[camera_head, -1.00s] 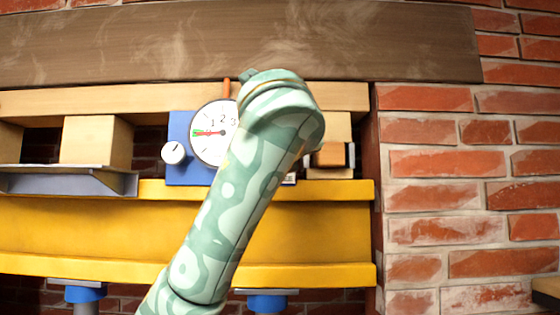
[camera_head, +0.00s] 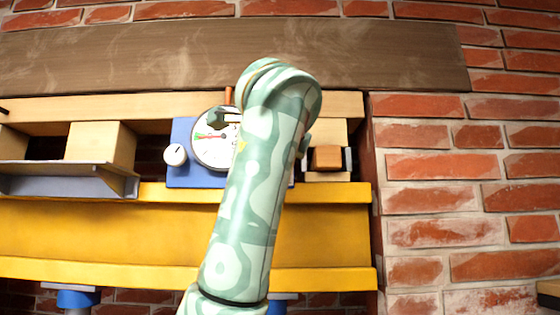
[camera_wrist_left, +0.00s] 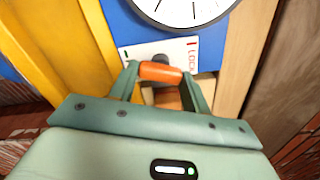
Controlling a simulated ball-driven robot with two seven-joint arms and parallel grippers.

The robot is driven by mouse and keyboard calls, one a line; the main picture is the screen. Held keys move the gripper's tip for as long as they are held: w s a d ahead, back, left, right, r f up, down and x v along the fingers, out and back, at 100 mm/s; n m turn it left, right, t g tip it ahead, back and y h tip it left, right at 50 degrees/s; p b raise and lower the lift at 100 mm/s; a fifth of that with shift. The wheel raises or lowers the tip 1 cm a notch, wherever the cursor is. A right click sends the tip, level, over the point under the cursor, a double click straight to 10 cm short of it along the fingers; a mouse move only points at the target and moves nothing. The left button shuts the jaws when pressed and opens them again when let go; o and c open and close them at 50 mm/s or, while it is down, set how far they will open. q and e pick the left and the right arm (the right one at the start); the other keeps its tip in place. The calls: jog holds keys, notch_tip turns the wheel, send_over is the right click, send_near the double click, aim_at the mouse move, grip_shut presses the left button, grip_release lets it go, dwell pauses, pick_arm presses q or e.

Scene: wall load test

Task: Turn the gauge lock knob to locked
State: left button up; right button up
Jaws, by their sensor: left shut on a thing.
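The gauge (camera_head: 208,152) has a white dial on a blue plate (camera_head: 185,126); my left arm covers its right side. In the left wrist view the dial's edge (camera_wrist_left: 185,12) shows at the top. Below it is a white label plate (camera_wrist_left: 180,50) with red "LOCK" lettering and a dark round part. My left gripper (camera_wrist_left: 160,74) is shut on an orange bar (camera_wrist_left: 160,71), seemingly the lock knob's handle. The bar lies across the picture between the fingertips, just below the label. In the head view my arm hides the knob and most of the gripper. My right gripper is not in view.
A white knob (camera_head: 175,155) sits left of the dial. A yellow beam (camera_head: 100,230) runs below, with a grey ledge (camera_head: 60,184) at left. Wooden blocks (camera_head: 100,145) stand beside the gauge, and an orange-brown block (camera_head: 326,158) right of my arm. Brick wall lies right.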

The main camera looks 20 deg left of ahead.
pick_arm(q)
jog(key=n+b, duration=0.1)
jog(key=n, duration=0.3)
jog(key=shift+f, duration=0.1)
jog(key=shift+o, duration=0.2)
jog(key=shift+w+n, duration=0.1)
jog(key=shift+n, duration=0.2)
jog(key=o, duration=0.8)
jog(key=shift+o, duration=0.8)
jog(key=b+v, duration=0.8)
jog(key=v, duration=0.9)
jog(key=shift+a, duration=0.15)
